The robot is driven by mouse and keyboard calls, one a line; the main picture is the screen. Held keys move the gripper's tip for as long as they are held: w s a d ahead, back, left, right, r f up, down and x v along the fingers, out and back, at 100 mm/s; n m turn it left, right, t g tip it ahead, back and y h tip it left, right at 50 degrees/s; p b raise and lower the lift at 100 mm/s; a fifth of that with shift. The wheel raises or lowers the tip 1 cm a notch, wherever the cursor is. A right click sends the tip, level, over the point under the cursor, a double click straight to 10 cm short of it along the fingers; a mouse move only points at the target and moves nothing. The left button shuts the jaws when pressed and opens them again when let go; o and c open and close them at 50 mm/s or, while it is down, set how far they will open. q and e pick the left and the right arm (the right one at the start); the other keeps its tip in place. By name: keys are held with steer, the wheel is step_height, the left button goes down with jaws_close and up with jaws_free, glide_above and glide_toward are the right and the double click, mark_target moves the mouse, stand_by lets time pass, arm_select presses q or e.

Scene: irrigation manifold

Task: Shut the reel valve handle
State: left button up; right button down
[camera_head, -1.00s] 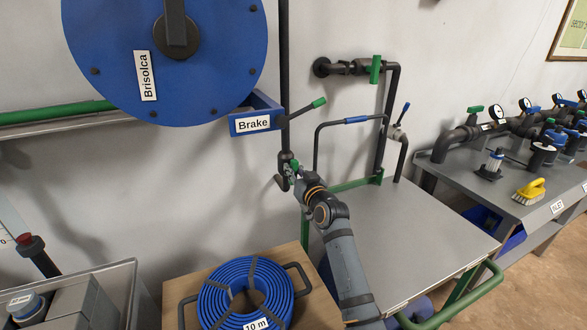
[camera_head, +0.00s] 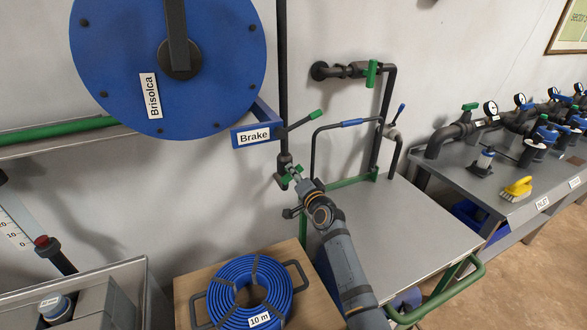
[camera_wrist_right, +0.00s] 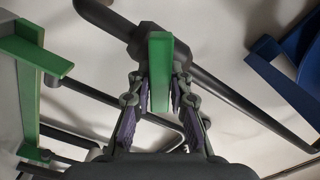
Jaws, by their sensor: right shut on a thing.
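The reel valve (camera_head: 284,165) sits low on the dark vertical pipe, just right of the blue reel (camera_head: 170,60). Its green handle (camera_head: 287,180) is partly hidden by my right gripper (camera_head: 295,174). In the right wrist view the green handle (camera_wrist_right: 160,60) stands between the two fingers of my right gripper (camera_wrist_right: 159,88), which is shut on it. There the handle lies across the dark pipe (camera_wrist_right: 240,98), at a slant to it rather than along it. My left gripper is not in view.
The brake lever (camera_head: 300,122) sticks out above my right gripper. A grey-topped cart (camera_head: 415,225) with a green frame stands to the right. A coiled blue hose (camera_head: 240,290) lies below on a wooden top. Another green-handled valve (camera_head: 371,73) is on the wall.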

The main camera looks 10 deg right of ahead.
steer(key=m+p, duration=0.1)
steer(key=m, duration=0.2)
steer(key=shift+f+m, duration=0.1)
steer(key=shift+m, duration=0.2)
steer(key=shift+f+m+p, duration=0.2)
steer(key=shift+m+p, duration=0.45)
steer(key=shift+m, duration=1.05)
steer(key=c, duration=1.2)
jaws_free()
steer(key=s, duration=0.4)
steer(key=s+d, duration=0.1)
steer(key=s, duration=0.3)
steer(key=s+d, duration=0.1)
steer(key=s, duration=0.2)
steer(key=shift+s+d, duration=0.2)
steer(key=shift+s, duration=0.2)
